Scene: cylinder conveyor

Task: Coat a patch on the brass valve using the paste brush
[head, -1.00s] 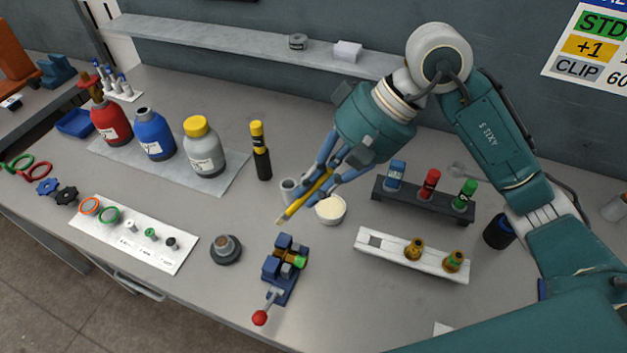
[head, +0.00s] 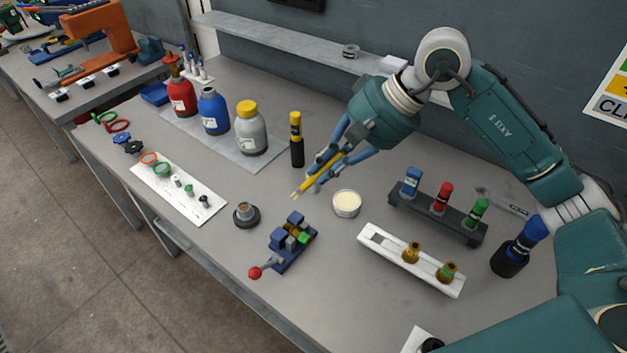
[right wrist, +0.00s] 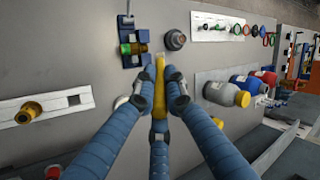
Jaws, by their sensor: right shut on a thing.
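My right gripper (head: 328,166) is shut on the yellow paste brush (head: 310,180), held slanted with its tip down to the left above the bench. In the right wrist view the brush (right wrist: 160,86) points toward the vise side. The brass valve (head: 293,227), with a green end, sits in the blue vise (head: 283,261); it also shows in the right wrist view (right wrist: 142,47). The brush tip appears apart from the valve. A round dish of pale paste (head: 347,203) stands right of the brush; a finger partly hides it in the wrist view. My left gripper is not in view.
A white rack (head: 380,257) with two brass fittings and a dark rack (head: 408,205) of coloured bottles stand right. A black-and-yellow bottle (head: 297,140) stands behind the brush. A grey round part (head: 245,214) is left of the vise.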

